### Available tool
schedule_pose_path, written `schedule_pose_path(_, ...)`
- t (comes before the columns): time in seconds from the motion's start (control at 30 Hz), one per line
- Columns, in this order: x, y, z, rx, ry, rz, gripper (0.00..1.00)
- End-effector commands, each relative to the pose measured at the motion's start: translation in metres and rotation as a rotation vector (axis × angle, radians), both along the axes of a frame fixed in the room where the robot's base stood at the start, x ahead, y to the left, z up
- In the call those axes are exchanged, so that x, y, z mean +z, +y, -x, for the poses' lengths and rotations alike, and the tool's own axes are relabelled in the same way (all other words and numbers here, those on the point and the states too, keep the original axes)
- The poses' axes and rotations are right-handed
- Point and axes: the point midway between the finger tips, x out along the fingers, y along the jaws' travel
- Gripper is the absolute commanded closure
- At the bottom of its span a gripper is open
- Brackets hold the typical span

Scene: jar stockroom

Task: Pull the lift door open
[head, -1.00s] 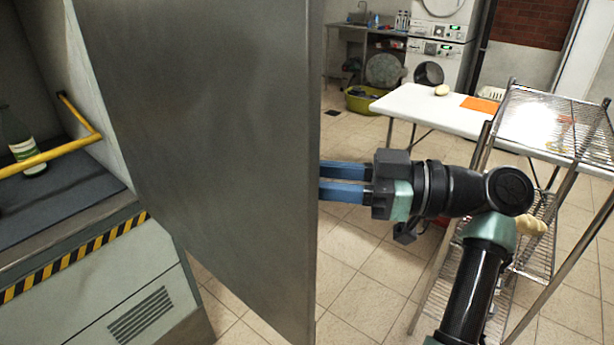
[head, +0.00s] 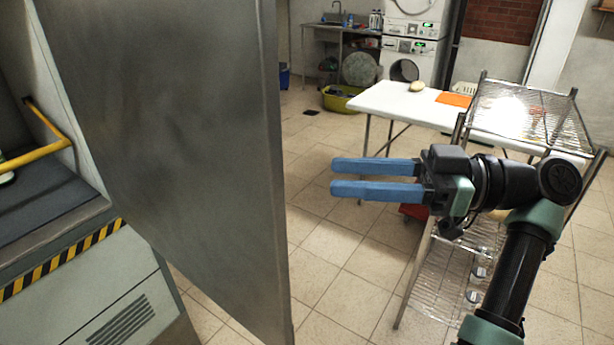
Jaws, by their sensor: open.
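The lift door (head: 165,150) is a tall grey metal panel on the left in the head view. It stands swung out from the lift, whose dark floor (head: 45,205) shows to its left. No handle shows on the side of the door facing me. My gripper (head: 332,178) has two blue fingers pointing left. It is open and empty, to the right of the door's free edge and apart from it in the picture.
A yellow bar (head: 35,155) crosses the lift opening, above a black-and-yellow striped sill (head: 60,260). A wire rack (head: 525,112) stands close behind my arm on the right. A white table (head: 430,108) is behind it. Tiled floor between door and rack is clear.

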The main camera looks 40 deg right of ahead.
Motion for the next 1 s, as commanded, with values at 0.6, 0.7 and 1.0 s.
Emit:
schedule_pose_path(0.6, 0.0, -0.029, 0.03, 0.001, 0.001, 0.001, 0.54)
schedule_pose_path(0.7, 0.0, -0.029, 0.03, 0.0, 0.001, 0.001, 0.54)
schedule_pose_path(1.0, 0.0, -0.029, 0.03, 0.001, 0.001, 0.001, 0.54)
